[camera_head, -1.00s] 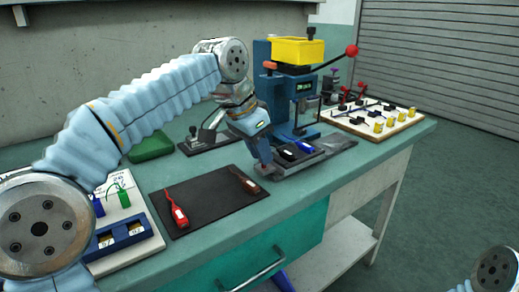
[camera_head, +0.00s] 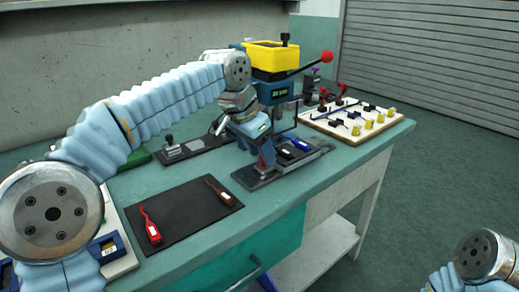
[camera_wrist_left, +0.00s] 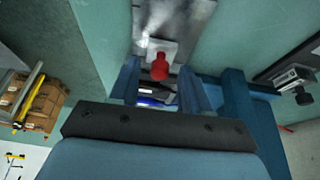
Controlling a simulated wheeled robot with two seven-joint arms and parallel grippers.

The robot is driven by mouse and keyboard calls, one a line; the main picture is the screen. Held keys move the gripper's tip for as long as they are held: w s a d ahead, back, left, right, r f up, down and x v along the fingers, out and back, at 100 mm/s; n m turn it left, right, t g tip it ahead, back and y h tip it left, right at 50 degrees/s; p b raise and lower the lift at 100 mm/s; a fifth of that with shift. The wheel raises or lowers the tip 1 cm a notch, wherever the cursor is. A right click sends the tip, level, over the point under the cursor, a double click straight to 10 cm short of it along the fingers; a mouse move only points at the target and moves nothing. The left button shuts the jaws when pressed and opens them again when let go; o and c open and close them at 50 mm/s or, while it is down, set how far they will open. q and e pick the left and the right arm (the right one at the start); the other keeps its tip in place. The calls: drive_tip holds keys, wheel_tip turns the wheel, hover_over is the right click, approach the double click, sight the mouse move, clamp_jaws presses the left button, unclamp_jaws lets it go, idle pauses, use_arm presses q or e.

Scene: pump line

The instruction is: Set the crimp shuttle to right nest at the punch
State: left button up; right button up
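The crimp shuttle (camera_head: 294,152) is a dark carrier with a black and a blue connector in its two nests, on a long grey rail (camera_head: 255,179) in front of the blue punch press (camera_head: 276,95). A red knob (camera_wrist_left: 160,68) stands on a light plate at its near side in the wrist view. My left gripper (camera_head: 265,160) is down at the knob. Its fingers stand on both sides of the knob, with a visible gap on each side. Fingers partly hide the shuttle. Only part of my right arm shows at the lower right; its gripper is out of view.
A white board (camera_head: 345,130) with yellow and black parts stands right of the press. The press has a red-knobbed lever (camera_head: 326,57) and a yellow bin (camera_head: 272,56).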

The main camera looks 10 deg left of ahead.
use_arm(q)
drive_tip(key=p+v, duration=0.2)
drive_tip(key=v, duration=1.2)
